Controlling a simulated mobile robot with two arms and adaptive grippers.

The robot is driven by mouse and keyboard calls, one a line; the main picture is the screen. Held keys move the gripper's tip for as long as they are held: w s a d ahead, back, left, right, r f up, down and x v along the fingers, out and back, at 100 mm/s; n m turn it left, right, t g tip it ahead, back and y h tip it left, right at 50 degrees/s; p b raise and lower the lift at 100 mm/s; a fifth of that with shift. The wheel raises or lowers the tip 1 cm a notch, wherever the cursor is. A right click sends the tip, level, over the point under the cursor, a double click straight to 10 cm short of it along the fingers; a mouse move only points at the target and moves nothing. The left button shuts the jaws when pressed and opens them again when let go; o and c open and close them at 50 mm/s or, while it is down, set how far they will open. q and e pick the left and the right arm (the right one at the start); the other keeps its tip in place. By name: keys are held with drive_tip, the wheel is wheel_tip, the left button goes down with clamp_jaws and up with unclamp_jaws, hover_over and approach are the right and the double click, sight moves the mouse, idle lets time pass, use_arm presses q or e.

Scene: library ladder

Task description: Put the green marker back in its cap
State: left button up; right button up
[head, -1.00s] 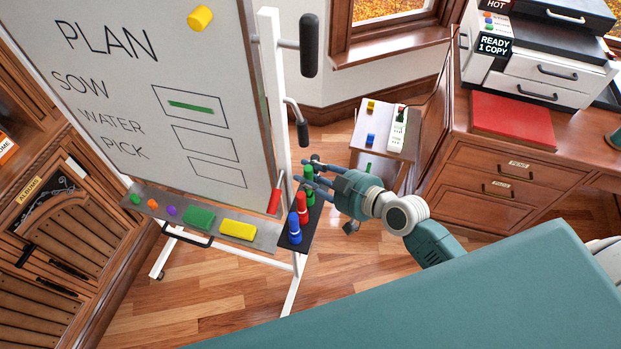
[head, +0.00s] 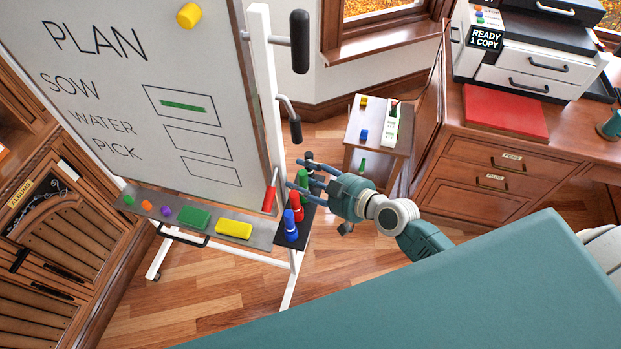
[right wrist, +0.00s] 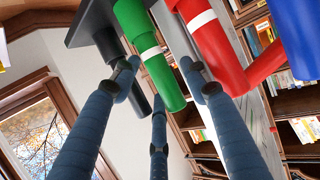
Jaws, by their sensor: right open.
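A green upright piece with a white band (right wrist: 150,50), a marker or its cap, stands in the black holder at the board's lower right corner. In the head view it (head: 303,180) is partly hidden by my right gripper (head: 308,174). In the right wrist view the open fingers (right wrist: 158,100) spread around and below it; I cannot tell if any touches it. A small green object (head: 362,166) shows on the low side table; I cannot tell if it is the marker or a cap. My left gripper is not in view.
Red (head: 297,207) and blue (head: 290,226) markers stand close beside in the black holder. The board tray (head: 262,233) carries magnets, a green eraser and a yellow one. The side table (head: 397,143) and desk (head: 470,150) stand right.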

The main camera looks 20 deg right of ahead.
drive_tip(key=shift+s+f, duration=0.15)
drive_tip(key=b+v, duration=0.2)
drive_tip(key=v, duration=0.8)
drive_tip(key=shift+r, duration=0.3)
drive_tip(key=shift+s+d, duration=0.15)
drive_tip(key=shift+d, duration=0.05)
